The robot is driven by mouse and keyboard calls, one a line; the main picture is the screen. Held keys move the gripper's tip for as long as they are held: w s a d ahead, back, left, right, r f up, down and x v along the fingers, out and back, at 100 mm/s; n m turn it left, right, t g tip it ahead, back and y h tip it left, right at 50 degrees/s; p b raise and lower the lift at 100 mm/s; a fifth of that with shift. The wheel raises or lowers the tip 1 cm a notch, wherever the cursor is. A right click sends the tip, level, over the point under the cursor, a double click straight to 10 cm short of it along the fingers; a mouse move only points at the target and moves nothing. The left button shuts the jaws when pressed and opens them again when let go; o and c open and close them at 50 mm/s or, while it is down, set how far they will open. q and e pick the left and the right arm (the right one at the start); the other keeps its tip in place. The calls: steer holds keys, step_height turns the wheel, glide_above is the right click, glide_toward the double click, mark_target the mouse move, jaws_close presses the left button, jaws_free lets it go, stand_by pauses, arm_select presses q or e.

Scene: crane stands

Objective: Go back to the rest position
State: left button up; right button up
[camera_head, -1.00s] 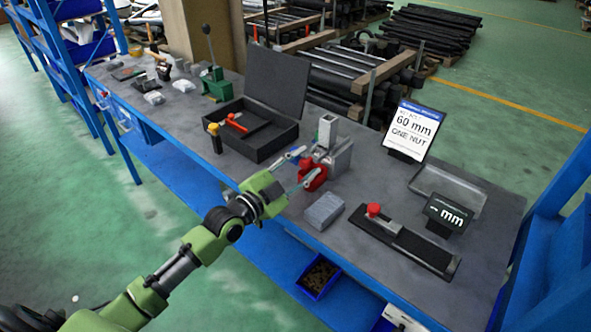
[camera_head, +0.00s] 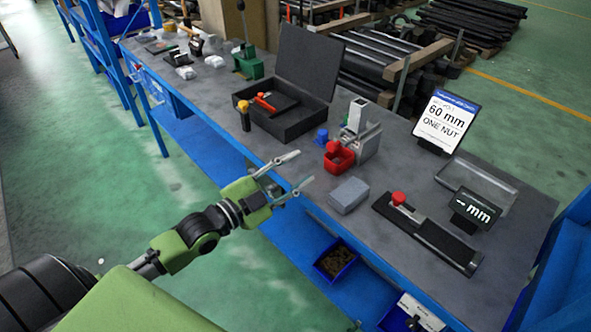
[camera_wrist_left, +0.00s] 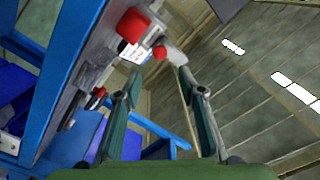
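My left gripper (camera_head: 290,179) is open and empty. In the head view it hangs off the front edge of the workbench (camera_head: 235,170), its two fingers spread and pointing at the bench. Its fingers also show apart in the left wrist view (camera_wrist_left: 158,82), with nothing between them. My right gripper shows in neither view. A red bin (camera_head: 339,158) and a blue part (camera_head: 321,137) stand on the bench beyond the left fingertips, apart from them, beside a grey metal fixture (camera_head: 368,143).
A grey block (camera_head: 349,195), a black gauge with a red knob (camera_head: 428,236), a "60 mm ONE NUT" sign (camera_head: 447,119), a display (camera_head: 475,208) and an open black case (camera_head: 290,122) occupy the bench. A blue bin (camera_head: 336,261) sits below. The green floor at left is clear.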

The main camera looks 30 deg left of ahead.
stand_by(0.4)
arm_select(q)
steer(key=s+d+f+n+g, duration=0.1)
steer(key=f, duration=0.2)
steer(key=s+d+f+g+y, duration=0.1)
steer(key=s+d+f, duration=0.1)
steer(key=f, duration=0.1)
steer(key=s+d+f+n+g, duration=0.1)
steer(key=f+g, duration=0.1)
steer(key=shift+s+d+f+n, duration=0.3)
steer(key=shift+s+f, duration=0.1)
steer(key=s+f+n+g+y, duration=0.3)
steer(key=s+f+n+g, duration=0.15)
steer(key=s, duration=0.65)
steer(key=s+f+n+g+y, duration=0.2)
steer(key=s+f+n+g, duration=0.3)
steer(key=s, duration=0.5)
step_height(320, 180, down, 25)
steer(key=s+m+g, duration=0.1)
steer(key=s+a+f+g, duration=0.1)
steer(key=s+a+f, duration=0.1)
steer(key=s+f, duration=1.6)
steer(key=shift+a, duration=0.35)
